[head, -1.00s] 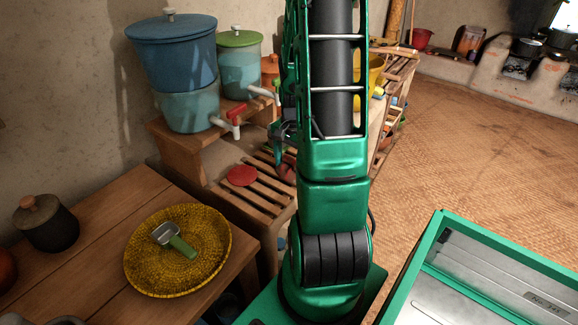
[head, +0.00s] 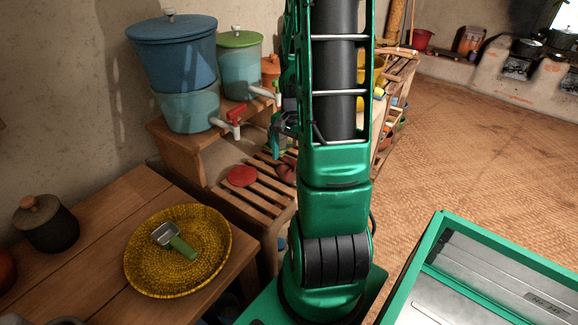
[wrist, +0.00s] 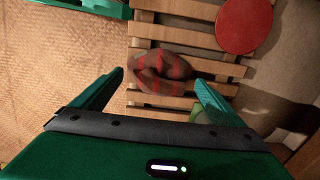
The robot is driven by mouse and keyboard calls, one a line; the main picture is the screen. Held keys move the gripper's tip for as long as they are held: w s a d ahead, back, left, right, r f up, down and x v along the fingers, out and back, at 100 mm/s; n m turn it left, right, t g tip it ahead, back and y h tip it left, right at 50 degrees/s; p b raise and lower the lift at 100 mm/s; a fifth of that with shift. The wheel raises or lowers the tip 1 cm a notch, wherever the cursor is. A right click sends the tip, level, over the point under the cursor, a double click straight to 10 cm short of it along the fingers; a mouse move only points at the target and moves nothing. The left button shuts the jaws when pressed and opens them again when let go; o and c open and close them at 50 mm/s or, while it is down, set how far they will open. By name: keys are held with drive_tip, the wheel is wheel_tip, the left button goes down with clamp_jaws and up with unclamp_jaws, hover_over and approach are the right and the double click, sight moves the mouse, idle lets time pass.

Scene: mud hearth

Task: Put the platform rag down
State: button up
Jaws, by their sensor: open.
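The platform rag (wrist: 160,72), a crumpled dark brown and red cloth, lies on the slatted wooden platform (wrist: 185,10) in the wrist view. It is curled roughly into a ring across several slats. It also shows in the head view (head: 287,171), partly hidden by my arm. My gripper (wrist: 158,77) is open, with one finger to each side of the rag in the picture. Nothing is held between the fingers. I cannot tell the exact height of the fingertips above the cloth. In the head view my arm mostly hides the gripper.
A red disc (head: 242,176) lies on the slats left of the rag. A blue water container (head: 172,45) and a green-lidded one (head: 239,65) with taps stand above. A yellow woven tray (head: 150,270) sits on the left table. Open woven floor lies right.

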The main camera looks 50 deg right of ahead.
sight(292, 163)
wheel_tip(292, 163, up, 9)
drive_tip(key=s+a+r+n, duration=0.3)
drive_tip(key=s+a+n, duration=0.2)
drive_tip(key=s+a, duration=0.2)
drive_tip(key=s+a+r+n, duration=0.4)
drive_tip(key=s+a+n, duration=0.1)
drive_tip(key=a, duration=0.4)
drive_tip(key=shift+s+a+n, duration=0.35)
drive_tip(key=shift+s+n, duration=0.05)
drive_tip(key=shift+s, duration=0.5)
drive_tip(key=shift+w+f, duration=0.25)
drive_tip(key=shift+w, duration=0.4)
drive_tip(key=shift+o, duration=0.3)
